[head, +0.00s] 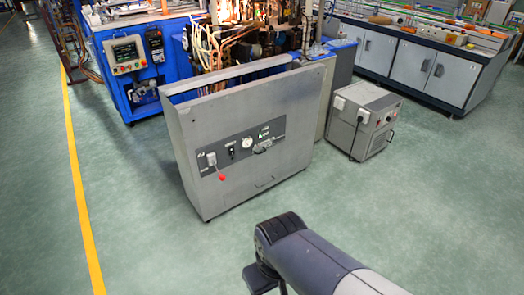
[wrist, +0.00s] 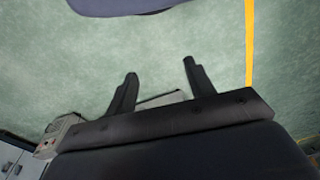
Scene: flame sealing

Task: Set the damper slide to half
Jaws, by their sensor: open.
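A grey cabinet (head: 245,180) stands on the floor in the middle of the head view. Its front carries a dark control panel (head: 240,148) with a round gauge (head: 247,143), small switches and a red knob (head: 222,177) below a light fitting at the left. The damper slide is too small to pick out surely on this panel, and its setting cannot be read. My gripper (wrist: 159,68) shows in the wrist view with its two dark fingers apart and nothing between them. It points over green floor, and no panel shows near it.
A grey wheeled unit (head: 362,120) stands right of the cabinet. A blue machine (head: 125,60) is behind at the left, and a bench with grey doors (head: 400,60) is at the back right. Green floor in front is clear, with a yellow line (head: 82,190) at left.

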